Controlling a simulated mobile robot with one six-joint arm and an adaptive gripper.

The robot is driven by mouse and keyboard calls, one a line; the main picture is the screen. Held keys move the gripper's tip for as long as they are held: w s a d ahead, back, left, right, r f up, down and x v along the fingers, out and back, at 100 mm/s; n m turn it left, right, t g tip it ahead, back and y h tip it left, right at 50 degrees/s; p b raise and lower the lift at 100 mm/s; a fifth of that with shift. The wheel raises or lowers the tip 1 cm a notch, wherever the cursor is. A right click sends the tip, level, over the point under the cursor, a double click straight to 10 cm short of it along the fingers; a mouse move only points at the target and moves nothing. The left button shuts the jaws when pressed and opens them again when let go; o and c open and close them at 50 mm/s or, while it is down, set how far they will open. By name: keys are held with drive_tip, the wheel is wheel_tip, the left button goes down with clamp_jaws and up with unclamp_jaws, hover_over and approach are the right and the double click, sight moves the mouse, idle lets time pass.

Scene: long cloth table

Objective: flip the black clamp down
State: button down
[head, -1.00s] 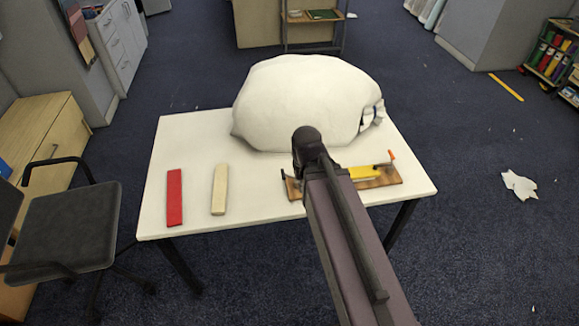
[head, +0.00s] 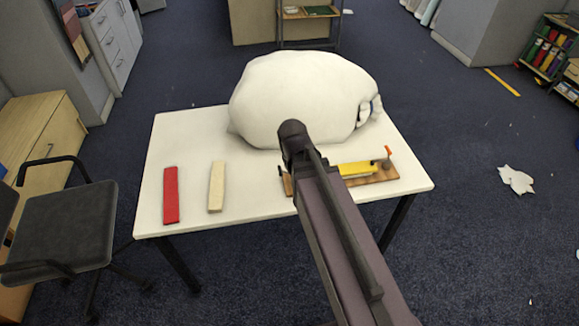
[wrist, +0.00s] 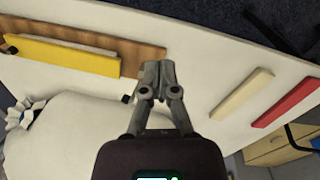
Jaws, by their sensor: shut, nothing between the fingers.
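A brown wooden board (head: 380,177) lies on the table with a yellow bar (head: 357,169) along it and an upright orange-tipped part (head: 388,154) at its right end. In the wrist view the board (wrist: 143,53) reaches close to my gripper (wrist: 157,66). A small dark bit shows just left of the fingers. My gripper is shut and empty, over or near that board end; contact cannot be told.
A large white lump (head: 295,95) fills the back of the white table (head: 255,220), close behind the board. A cream bar (head: 216,187) and a red bar (head: 171,195) lie to the left. A black chair (head: 55,220) stands at left.

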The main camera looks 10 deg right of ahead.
drive_tip(key=w+a+n+h+b, duration=0.2)
drive_tip(key=w+a+n+h, duration=0.1)
drive_tip(key=w+n, duration=0.4)
drive_tip(key=n+t+h+b, duration=0.1)
drive_tip(key=n+h, duration=0.2)
drive_tip(key=n, duration=0.7)
approach(279, 168)
drive_tip(key=shift+s+a+r, duration=0.25)
drive_tip(key=shift+s+r, duration=0.9)
drive_tip(key=shift+r, duration=0.05)
drive_tip(key=shift+d+f+b, duration=0.1)
drive_tip(key=shift+f+b, duration=0.05)
drive_tip(key=shift+b, duration=0.2)
drive_tip(key=shift+t, duration=0.3)
drive_tip(key=b+x, duration=0.8)
drive_tip(key=x, duration=0.2)
drive_tip(key=shift+w+d+f, duration=0.1)
drive_tip(key=shift+w+d, duration=0.05)
drive_tip(key=shift+d, duration=0.8)
drive_tip(key=shift+w+d, duration=0.1)
drive_tip(key=shift+d, duration=0.85)
